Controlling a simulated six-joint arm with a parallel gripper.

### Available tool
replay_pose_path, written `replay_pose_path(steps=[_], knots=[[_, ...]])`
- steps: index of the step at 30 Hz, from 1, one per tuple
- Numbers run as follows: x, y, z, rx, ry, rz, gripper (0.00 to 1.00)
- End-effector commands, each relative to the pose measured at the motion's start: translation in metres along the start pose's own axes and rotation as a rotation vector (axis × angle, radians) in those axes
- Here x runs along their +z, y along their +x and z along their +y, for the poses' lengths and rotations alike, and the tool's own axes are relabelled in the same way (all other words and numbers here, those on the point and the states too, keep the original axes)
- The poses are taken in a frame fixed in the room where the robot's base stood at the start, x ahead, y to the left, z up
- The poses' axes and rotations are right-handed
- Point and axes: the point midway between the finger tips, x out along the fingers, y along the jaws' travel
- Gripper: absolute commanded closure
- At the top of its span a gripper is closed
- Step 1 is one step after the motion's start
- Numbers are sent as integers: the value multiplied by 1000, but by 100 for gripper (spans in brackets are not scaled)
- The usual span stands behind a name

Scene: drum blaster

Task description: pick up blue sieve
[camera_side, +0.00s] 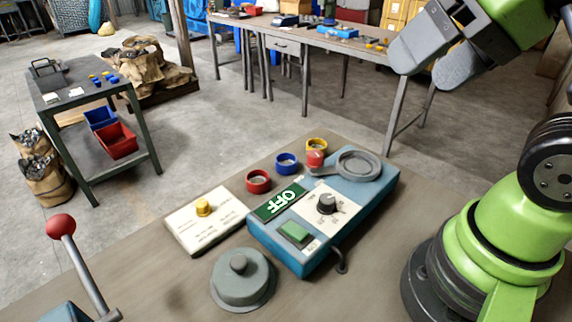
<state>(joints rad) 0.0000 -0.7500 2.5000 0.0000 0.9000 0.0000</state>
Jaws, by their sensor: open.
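My gripper (417,82) is at the upper right, high above the bench and well apart from the sieve. Its two grey fingers are parted and hold nothing that I can see.
The blue control box (265,233) has an OFF sign, a black dial, a green button and a round grey holder. A white panel (190,230) with a yellow knob, a grey lidded pot (242,280) and a red-knobbed lever (62,228) stand nearby.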

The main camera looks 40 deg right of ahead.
Motion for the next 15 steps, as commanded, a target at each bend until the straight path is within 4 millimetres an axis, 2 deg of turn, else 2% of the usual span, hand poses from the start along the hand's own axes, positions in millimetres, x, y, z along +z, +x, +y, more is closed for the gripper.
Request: replay_pose_path(steps=[4, 7, 11, 15], knots=[[-4, 1, -1, 5, -9, -6, 15], [-18, 7, -4, 24, -42, -29, 15], [-50, 26, -8, 63, -126, -85, 15], [-88, 61, -8, 102, -238, -157, 15]])
